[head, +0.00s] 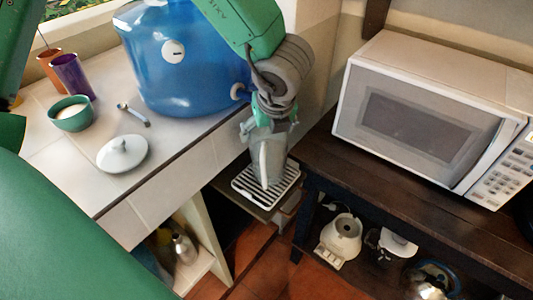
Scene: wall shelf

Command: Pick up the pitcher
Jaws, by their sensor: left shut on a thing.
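My left gripper (268,124) hangs down at the end of the green arm in the upper middle of the head view. It is shut on a pale grey pitcher (271,162), which narrows toward its lower end. The gripper covers the pitcher's upper part. The pitcher shows in front of a striped drip tray (241,188), beside the counter edge; I cannot tell if it touches the tray. My right gripper is not in view.
A big blue water container (185,75) stands on the tiled counter (80,185), left of the gripper. A white lid (123,153), green bowl (71,115) and purple cup (72,77) are there too. A microwave (420,120) sits on the dark table at right.

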